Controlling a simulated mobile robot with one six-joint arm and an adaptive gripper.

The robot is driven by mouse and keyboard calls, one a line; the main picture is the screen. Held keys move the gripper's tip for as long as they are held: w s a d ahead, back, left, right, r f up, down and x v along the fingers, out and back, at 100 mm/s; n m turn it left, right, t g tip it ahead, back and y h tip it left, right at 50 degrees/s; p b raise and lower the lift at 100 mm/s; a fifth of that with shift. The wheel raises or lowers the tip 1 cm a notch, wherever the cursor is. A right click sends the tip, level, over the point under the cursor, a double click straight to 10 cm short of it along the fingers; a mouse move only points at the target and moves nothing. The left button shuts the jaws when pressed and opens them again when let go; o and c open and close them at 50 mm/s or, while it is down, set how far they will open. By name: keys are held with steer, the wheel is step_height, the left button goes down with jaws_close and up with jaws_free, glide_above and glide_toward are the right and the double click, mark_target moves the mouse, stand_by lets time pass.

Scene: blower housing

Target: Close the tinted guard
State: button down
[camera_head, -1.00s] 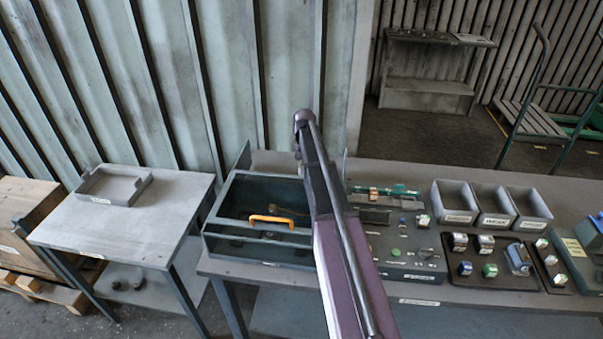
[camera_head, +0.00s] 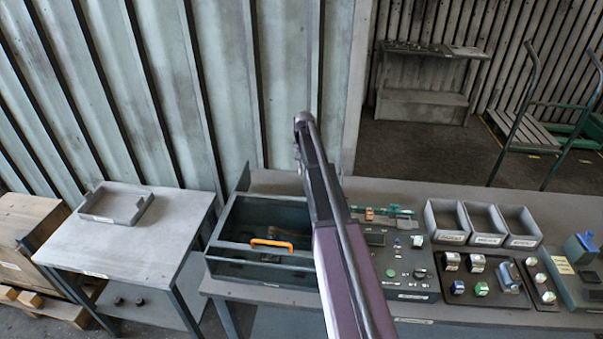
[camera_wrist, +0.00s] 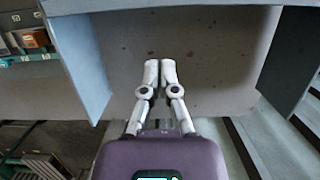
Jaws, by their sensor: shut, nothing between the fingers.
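A dark tinted panel with an orange handle (camera_head: 272,246) lies across the front part of a dark green open-topped housing (camera_head: 225,268) on the bench's left end. Whether this panel is the whole guard, and how far it is open, I cannot tell. My arm crosses the head view just right of the housing and hides its right edge; my gripper is hidden there. In the wrist view my gripper (camera_wrist: 160,72) is shut and empty, its white fingertips together. It is over a plain brownish surface, between two grey-blue upright panels. The handle does not show in the wrist view.
Several grey bins (camera_head: 447,222) and a control panel (camera_head: 405,270) with small coloured parts stand right of my arm. A side table (camera_head: 140,240) with a shallow grey tray (camera_head: 95,215) stands left. A ribbed wall rises behind; a cart (camera_head: 530,130) is at the back right.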

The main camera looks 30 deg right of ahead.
steer(key=shift+p+v, duration=1.05)
steer(key=shift+v, duration=0.35)
